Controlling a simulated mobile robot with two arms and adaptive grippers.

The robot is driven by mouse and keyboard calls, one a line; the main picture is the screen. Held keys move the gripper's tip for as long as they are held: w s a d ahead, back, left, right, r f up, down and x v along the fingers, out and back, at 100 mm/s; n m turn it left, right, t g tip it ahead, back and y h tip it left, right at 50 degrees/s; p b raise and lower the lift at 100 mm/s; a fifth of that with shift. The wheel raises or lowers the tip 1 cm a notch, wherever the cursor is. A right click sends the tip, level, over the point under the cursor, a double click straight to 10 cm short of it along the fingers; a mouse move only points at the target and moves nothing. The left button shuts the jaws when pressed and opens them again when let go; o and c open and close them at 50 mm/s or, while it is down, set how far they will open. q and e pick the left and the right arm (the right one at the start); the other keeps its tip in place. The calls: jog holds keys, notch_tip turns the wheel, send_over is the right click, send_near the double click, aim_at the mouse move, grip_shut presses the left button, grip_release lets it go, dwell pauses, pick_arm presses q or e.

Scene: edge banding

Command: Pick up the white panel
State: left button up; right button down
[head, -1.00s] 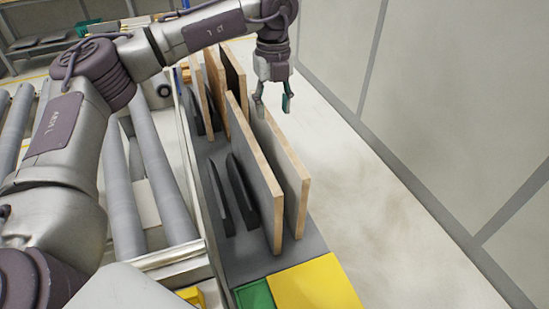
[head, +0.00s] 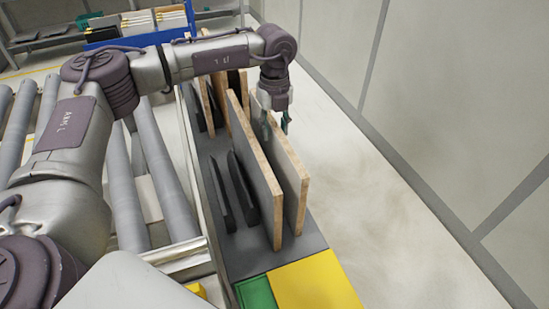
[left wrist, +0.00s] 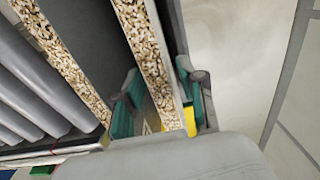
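Panels with chipboard edges stand upright in a dark rack. The outermost right one (head: 294,180) shows a pale grey face and looks like the white panel. A grey-faced panel (head: 257,165) stands to its left with a gap between. My left gripper (head: 276,128) points down at the far part of the outer panel's top edge. In the left wrist view, its green-padded fingers (left wrist: 158,104) are apart, one on each side of a panel's chipboard edge (left wrist: 149,55). Narrow gaps seem to show beside the pads. My right gripper is not in view.
More panels (head: 212,95) stand farther back in the rack. Dark upright dividers (head: 243,188) stand left of the panels. A roller conveyor (head: 165,185) lies left. Yellow (head: 318,283) and green (head: 256,293) areas lie at the near end. The floor right of the rack is clear.

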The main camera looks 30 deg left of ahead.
pick_arm(q)
grip_shut()
jog(key=shift+w+r, duration=0.1)
jog(key=shift+w, duration=0.05)
jog(key=shift+r, duration=0.1)
